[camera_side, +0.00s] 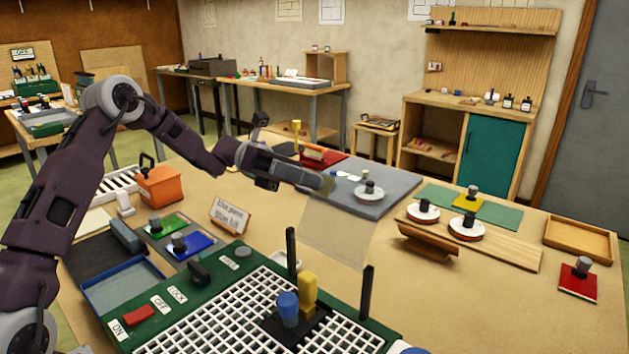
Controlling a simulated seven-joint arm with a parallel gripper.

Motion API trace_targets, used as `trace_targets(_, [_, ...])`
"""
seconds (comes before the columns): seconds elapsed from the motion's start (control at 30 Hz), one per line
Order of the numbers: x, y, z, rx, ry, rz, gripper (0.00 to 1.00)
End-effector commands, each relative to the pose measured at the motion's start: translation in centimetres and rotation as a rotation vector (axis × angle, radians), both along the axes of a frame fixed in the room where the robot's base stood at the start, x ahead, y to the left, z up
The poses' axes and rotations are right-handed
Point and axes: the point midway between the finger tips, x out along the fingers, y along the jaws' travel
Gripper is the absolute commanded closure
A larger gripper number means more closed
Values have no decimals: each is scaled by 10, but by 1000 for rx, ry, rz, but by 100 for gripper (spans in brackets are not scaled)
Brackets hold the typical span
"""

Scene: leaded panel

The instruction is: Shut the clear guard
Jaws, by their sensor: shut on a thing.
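The clear guard (336,228) is a see-through, faintly pale sheet. It stands tilted up behind the green machine (190,292), beyond its white grid bed (217,327). My gripper (322,186) is at the guard's upper left edge and is shut on it. The fingertips are small and blurred against the grey board behind. Two black posts (291,256) rise at the bed's far side, close to the guard's lower edge. How the guard joins the machine cannot be made out.
A blue knob (288,309) and a yellow block (308,291) stand on the grid bed. ON, OFF and LOCK labels mark the machine's left side. A grey board (385,207) lies behind the guard. A wooden block (428,243) and white-topped discs lie to the right.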

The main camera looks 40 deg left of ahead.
Motion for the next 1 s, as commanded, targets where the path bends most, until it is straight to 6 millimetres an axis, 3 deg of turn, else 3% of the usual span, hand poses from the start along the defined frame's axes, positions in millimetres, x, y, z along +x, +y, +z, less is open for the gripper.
trace_targets(0.47, [-7,1,4,0,-75,2,100])
trace_targets(1.0, [-52,1,13,1,-540,2,100])
